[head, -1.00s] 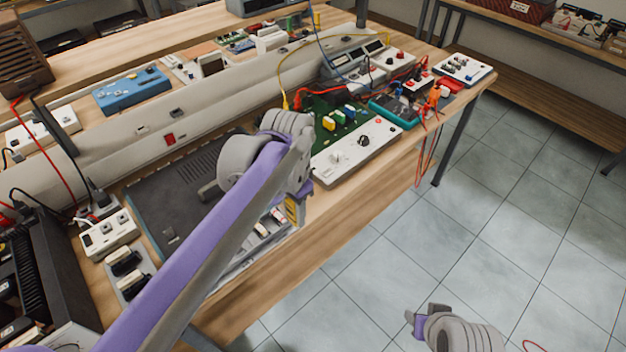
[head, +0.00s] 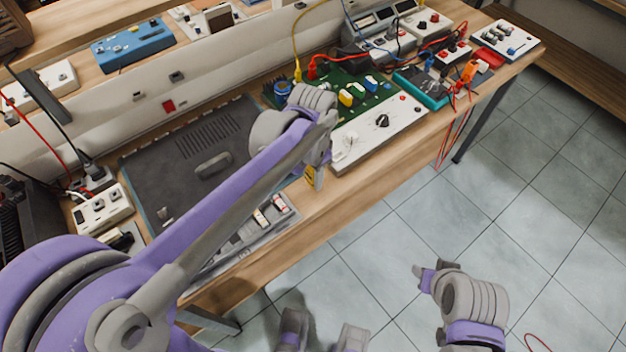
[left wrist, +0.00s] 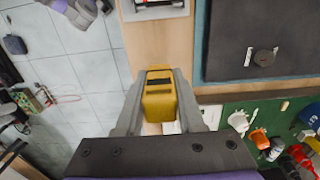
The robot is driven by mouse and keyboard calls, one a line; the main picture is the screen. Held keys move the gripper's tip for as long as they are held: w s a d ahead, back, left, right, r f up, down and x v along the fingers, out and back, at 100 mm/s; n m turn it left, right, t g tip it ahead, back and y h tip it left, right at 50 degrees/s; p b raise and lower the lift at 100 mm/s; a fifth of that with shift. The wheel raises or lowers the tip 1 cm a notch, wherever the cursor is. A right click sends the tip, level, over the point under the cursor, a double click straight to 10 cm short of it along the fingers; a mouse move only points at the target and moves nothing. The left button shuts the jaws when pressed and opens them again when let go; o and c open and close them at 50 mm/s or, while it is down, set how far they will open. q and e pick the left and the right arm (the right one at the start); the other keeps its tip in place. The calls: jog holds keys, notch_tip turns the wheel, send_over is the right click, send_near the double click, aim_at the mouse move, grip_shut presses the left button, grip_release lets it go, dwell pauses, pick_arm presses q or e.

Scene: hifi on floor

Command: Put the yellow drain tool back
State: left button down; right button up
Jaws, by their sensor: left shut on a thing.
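The yellow drain tool (left wrist: 158,97) is a small block with a dark slot on top. My left gripper (left wrist: 157,92) is shut on it, with one grey finger on each side, in the left wrist view. In the head view my left gripper (head: 316,172) is above the bench's front edge, between the grey tray and the white panel. Only a sliver of the yellow tool (head: 309,176) shows there; the rest is hidden by the gripper. My right gripper (head: 424,279) is over the tiled floor, away from the bench; its jaws are too unclear to judge.
The wooden bench (head: 345,195) holds a dark mat (head: 190,155), a grey tray (head: 245,250) with small parts, a white panel (head: 395,120) with a green board, and a teal meter (head: 425,90) with red leads hanging over the edge.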

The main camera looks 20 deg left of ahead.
pick_arm(q)
jog(key=shift+f, duration=1.3)
jog(key=shift+f, duration=0.2)
jog(key=c, duration=0.5)
grip_release()
jog(key=shift+r, duration=0.2)
jog(key=shift+r, duration=0.3)
notch_tip(320, 180, up, 12)
jog(key=shift+f+p, duration=0.25)
jog(key=shift+p, duration=0.3)
